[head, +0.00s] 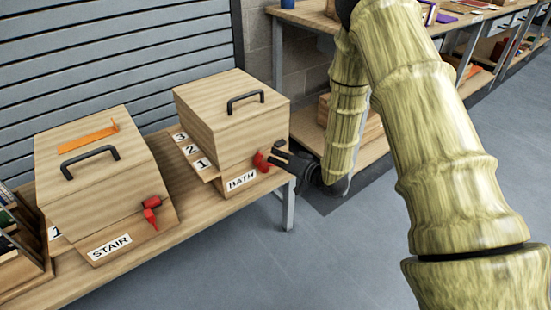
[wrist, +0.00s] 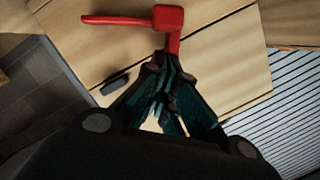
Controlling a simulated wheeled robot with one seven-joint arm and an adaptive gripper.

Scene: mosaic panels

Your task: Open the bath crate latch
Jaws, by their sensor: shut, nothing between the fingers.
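The bath crate (head: 225,125) is a wooden box with a black top handle (head: 245,98) and a BATH label (head: 241,181) at its lower front. Its red latch (head: 262,162) is on the front near the right edge. In the wrist view the red latch (wrist: 168,18) shows just beyond the fingertips of my gripper (wrist: 160,62). The fingertips are together, at or very near the latch's lower red part; whether they touch it I cannot tell.
A stair crate (head: 95,175) with its own red latch (head: 151,210) and an orange strip on top stands to the left on the same wooden bench (head: 205,222). Number cards lie beside the bath crate. Shelving (head: 300,18) stands behind at right. The grey floor in front is clear.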

